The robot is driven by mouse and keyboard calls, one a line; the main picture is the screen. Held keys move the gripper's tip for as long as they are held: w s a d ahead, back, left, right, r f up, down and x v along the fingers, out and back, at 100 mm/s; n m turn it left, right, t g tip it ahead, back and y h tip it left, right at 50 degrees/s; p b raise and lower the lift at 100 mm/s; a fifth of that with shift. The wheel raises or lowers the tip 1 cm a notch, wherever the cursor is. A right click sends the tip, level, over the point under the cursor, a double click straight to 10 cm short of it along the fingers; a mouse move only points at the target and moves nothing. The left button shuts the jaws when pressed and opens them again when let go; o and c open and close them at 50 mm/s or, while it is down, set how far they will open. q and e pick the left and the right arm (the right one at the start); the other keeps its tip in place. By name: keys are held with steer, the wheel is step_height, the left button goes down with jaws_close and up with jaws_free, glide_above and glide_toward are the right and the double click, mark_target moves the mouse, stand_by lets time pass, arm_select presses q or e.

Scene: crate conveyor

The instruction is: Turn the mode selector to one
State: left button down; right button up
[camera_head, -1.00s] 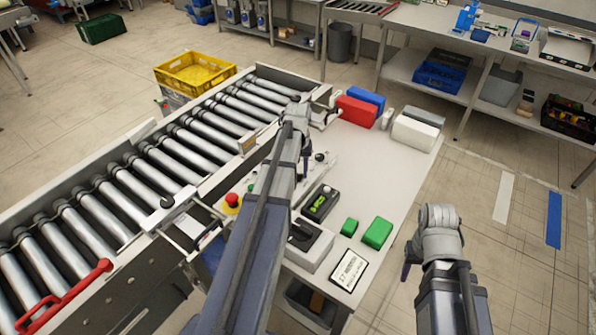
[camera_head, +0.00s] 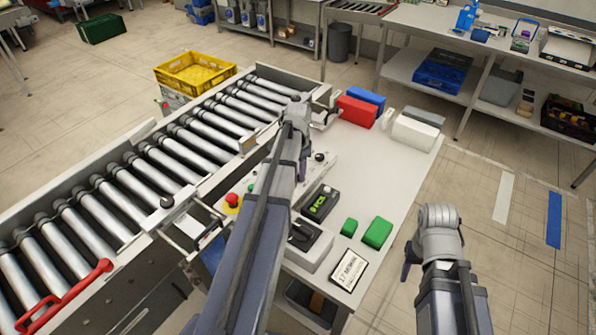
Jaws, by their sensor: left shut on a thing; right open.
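A light control panel (camera_head: 318,172) lies on the white table beside the conveyor, partly hidden by my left arm. A red emergency button (camera_head: 232,199) on a yellow base is at its near end, and a black knob (camera_head: 320,157) is at its far end. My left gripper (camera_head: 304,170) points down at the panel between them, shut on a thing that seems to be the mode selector. The selector's dial and marks are hidden behind the gripper and arm, so its setting cannot be read. My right gripper (camera_head: 408,262) is open and empty, off the table's right edge.
The roller conveyor (camera_head: 160,165) runs along the left. A scanner-like device with a green display (camera_head: 319,203), green blocks (camera_head: 377,232), a label card (camera_head: 349,269), a red box (camera_head: 356,111) and a white box (camera_head: 415,131) are on the table.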

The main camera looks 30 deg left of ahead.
mark_target(298, 174)
arm_select(q)
steer(key=m, duration=0.4)
steer(key=shift+m, duration=0.7)
steer(key=shift+c, duration=2.2)
jaws_free()
steer(key=shift+r, duration=0.1)
step_height(298, 174, up, 8)
steer(key=p, duration=0.8)
steer(key=shift+f, duration=0.2)
